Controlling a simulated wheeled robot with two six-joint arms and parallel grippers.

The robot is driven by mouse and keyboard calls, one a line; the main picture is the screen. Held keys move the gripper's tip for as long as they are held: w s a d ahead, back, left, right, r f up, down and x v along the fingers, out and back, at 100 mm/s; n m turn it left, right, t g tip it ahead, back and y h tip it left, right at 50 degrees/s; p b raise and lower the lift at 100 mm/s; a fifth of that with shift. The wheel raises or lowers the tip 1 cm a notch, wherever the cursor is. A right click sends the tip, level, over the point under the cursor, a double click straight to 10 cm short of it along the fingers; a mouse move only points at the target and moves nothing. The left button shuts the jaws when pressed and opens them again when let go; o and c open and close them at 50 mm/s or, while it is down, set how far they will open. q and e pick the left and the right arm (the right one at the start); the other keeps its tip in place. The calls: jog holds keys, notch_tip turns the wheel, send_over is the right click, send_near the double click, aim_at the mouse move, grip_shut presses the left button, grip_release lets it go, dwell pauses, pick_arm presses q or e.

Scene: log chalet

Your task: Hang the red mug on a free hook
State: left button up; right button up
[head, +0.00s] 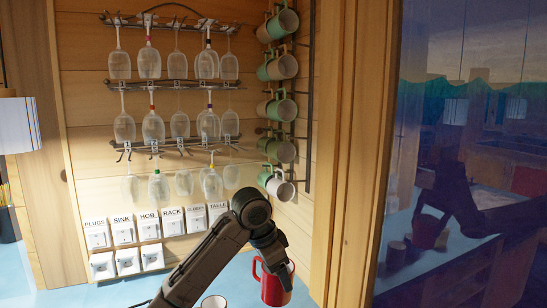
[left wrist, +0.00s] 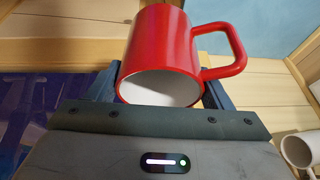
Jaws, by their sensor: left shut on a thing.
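The red mug (head: 272,290) is at the bottom of the head view, above or on the blue counter; I cannot tell if it touches. My left gripper (head: 279,262) comes down over it and is shut on it. In the left wrist view the red mug (left wrist: 165,45) sits between the fingers, its white inside facing the camera and its handle to the right. Mugs hang in a column on the wall rack (head: 308,110), including a green one (head: 283,109) and a white one (head: 281,188) at the bottom. Free hooks are hard to make out. My right gripper is not in view.
Several wine glasses (head: 153,127) hang from wall racks to the left. Labelled switches (head: 148,224) line the wall below. A white mug (head: 213,302) stands on the counter (head: 240,266) beside my arm. A wooden post (head: 352,140) and a reflecting dark window (head: 470,130) bound the right.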

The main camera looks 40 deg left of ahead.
pick_arm(q)
jog(key=w+f+n+g+y, duration=0.1)
jog(key=w+f+n+y, duration=0.1)
jog(key=w+f, duration=0.45)
jog(key=w+f+n+y, duration=0.2)
jog(key=w+f, duration=0.1)
jog(key=w, duration=0.7)
jog(key=s+a+f+m, duration=0.1)
jog(key=a+f+m, duration=0.4)
jog(key=a+f, duration=0.3)
jog(key=s+a+r+m+t+y, duration=0.1)
jog(key=s+a+m, duration=0.15)
jog(key=a, duration=0.55)
jog(key=s+a+m+t, duration=0.1)
jog(key=s+a+m, duration=0.15)
jog(key=a, duration=0.45)
jog(key=s+a+r+n+y, duration=0.2)
jog(key=s+a+r+y, duration=0.2)
jog(key=s+a+r, duration=0.3)
jog(key=s+r, duration=0.4)
jog(key=r, duration=0.2)
jog(key=shift+a+n, duration=0.2)
jog(key=shift+n, duration=0.2)
